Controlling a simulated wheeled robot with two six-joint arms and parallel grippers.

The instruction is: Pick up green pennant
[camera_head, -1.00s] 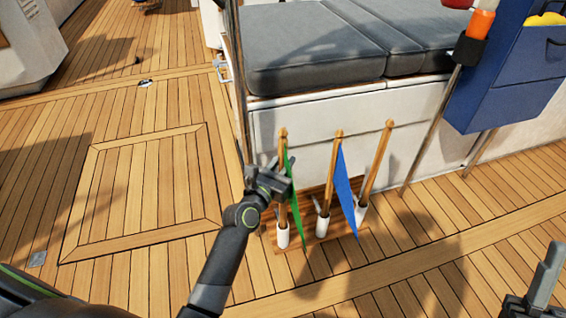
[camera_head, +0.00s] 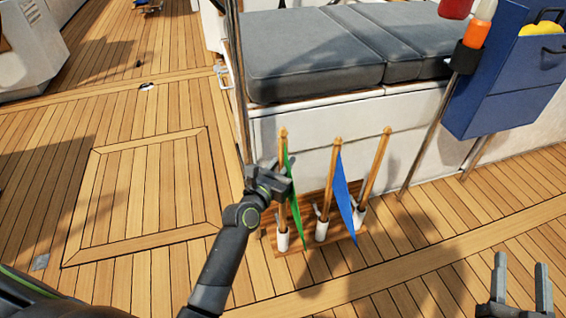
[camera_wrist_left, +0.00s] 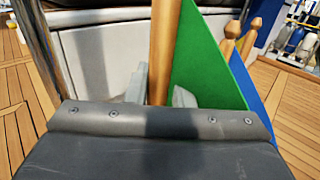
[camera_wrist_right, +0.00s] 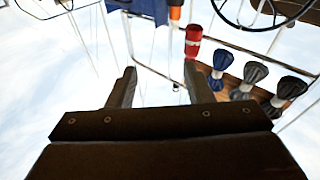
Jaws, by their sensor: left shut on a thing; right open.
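The green pennant (camera_head: 292,198) hangs on a wooden stick that stands upright in the left white holder (camera_head: 282,240) of a small wooden rack. My left gripper (camera_head: 278,182) is shut on the stick of the green pennant. In the left wrist view the green cloth (camera_wrist_left: 212,65) rises beside the wooden stick (camera_wrist_left: 163,50), with the fingers on either side of the stick. My right gripper (camera_head: 521,275) is open and empty at the lower right.
A white bench with grey cushions (camera_head: 310,55) stands behind the rack. A metal post (camera_head: 238,90) rises left of it. A blue bag (camera_head: 505,80) with an orange-topped item (camera_head: 478,35) hangs at the upper right. The wooden deck (camera_head: 140,190) is clear at the left.

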